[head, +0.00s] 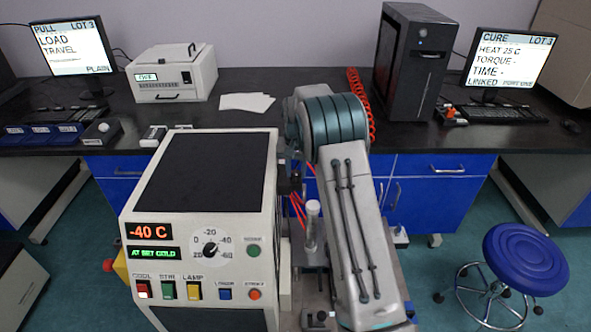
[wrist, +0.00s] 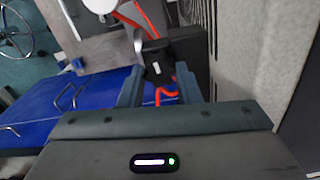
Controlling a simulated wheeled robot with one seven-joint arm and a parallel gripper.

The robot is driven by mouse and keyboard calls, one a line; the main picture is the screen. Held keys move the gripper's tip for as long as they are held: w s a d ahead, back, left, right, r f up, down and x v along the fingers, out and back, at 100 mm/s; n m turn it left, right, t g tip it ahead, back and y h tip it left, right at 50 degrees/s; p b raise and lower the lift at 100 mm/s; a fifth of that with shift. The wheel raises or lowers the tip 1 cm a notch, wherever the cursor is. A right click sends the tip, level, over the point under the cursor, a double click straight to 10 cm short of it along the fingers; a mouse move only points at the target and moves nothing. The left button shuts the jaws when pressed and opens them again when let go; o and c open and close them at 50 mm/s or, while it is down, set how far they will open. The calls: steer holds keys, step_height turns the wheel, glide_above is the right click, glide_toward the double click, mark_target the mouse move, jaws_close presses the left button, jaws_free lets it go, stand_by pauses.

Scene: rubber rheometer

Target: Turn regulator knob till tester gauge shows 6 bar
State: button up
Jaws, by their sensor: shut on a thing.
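My gripper (wrist: 158,78) shows in the wrist view, with its two blue-grey fingers on either side of a small black part (wrist: 155,70). It is shut on this part, which appears to be the regulator knob; the fingers hide much of it. Red tubing (wrist: 166,93) runs around it. A dark fitting (head: 291,181) with red tubes stands beside the white tester (head: 206,205). No gauge face can be read in either view, so the pressure cannot be told.
The tester's panel reads -40 C and AT SET COLD. A black computer tower (head: 412,62) and a coiled red hose (head: 361,98) are on the bench behind my arm. A blue stool (head: 526,259) stands at the right on open floor.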

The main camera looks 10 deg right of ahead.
mark_target(296, 172)
steer(key=shift+w+r+m, duration=0.1)
steer(key=shift+m, duration=0.4)
steer(key=o, duration=1)
steer(key=shift+c, duration=0.2)
step_height(296, 172, up, 14)
stand_by(0.8)
